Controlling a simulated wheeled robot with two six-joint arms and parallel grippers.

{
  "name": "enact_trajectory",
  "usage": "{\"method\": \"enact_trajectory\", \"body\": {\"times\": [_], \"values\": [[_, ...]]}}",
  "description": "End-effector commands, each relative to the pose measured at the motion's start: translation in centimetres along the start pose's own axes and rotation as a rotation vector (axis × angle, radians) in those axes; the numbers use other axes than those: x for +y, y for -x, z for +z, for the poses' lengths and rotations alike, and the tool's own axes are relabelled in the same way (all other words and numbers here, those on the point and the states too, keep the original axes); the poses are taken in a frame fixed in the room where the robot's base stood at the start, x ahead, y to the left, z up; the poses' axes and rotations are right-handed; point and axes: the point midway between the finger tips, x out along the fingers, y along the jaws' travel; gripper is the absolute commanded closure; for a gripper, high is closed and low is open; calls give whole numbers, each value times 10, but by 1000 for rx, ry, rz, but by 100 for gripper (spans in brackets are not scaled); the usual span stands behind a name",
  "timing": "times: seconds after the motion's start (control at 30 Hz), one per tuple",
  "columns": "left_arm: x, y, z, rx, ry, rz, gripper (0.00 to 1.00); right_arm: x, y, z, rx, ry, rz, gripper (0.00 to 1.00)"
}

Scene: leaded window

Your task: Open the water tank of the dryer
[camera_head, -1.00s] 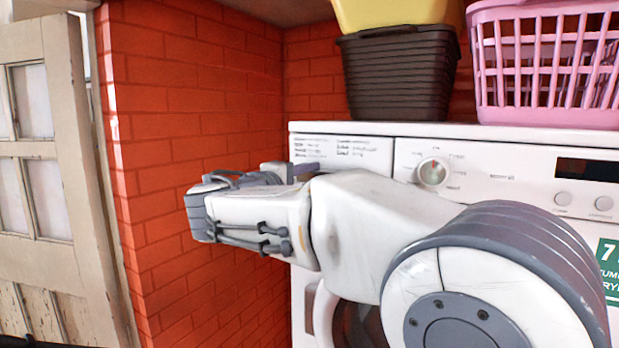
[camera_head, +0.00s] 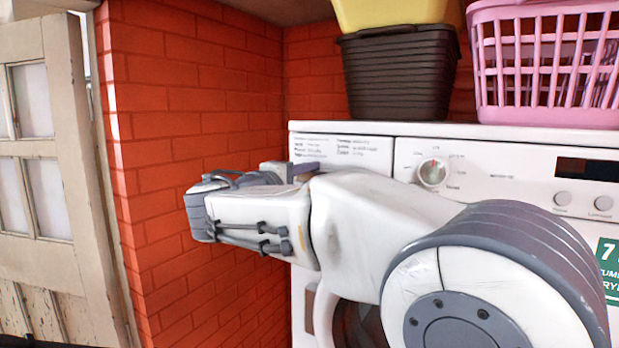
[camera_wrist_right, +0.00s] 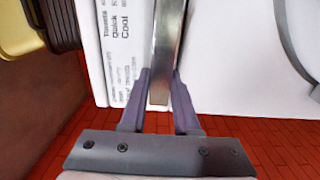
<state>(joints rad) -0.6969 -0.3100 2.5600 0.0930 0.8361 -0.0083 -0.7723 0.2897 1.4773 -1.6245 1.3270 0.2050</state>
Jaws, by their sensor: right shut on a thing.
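The white dryer (camera_head: 500,170) stands at the right in the head view. The water tank's front panel (camera_head: 345,152), white with printed text, is at its upper left; the panel also shows in the right wrist view (camera_wrist_right: 118,45). My right gripper (camera_head: 305,168) is at the lower left part of this panel, and my arm hides much of the dryer front. In the right wrist view my right gripper (camera_wrist_right: 160,77) is shut on a grey metallic strip, the tank handle (camera_wrist_right: 167,50), beside the printed text. The panel appears about level with the dryer front. My left gripper is not in view.
A dark basket (camera_head: 400,75) and a pink basket (camera_head: 545,65) stand on the dryer, with a yellow container (camera_head: 398,14) above the dark one. A red brick wall (camera_head: 195,100) is close on the left. A panelled door (camera_head: 62,150) stands at the far left.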

Motion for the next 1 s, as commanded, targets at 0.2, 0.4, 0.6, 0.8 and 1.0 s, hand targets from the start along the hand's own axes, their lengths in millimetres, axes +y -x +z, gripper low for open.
{"method": "enact_trajectory", "body": {"times": [0.2,0.4,0.6,0.8,1.0], "values": [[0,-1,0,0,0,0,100,-8,0,0,-3,9,-12,100],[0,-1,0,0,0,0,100,-8,0,0,-3,9,-12,100],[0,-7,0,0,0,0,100,-10,8,-1,-1,8,-12,100],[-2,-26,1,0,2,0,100,-12,46,-2,4,8,-10,100],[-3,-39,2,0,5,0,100,-11,96,-6,5,10,-10,100]]}}
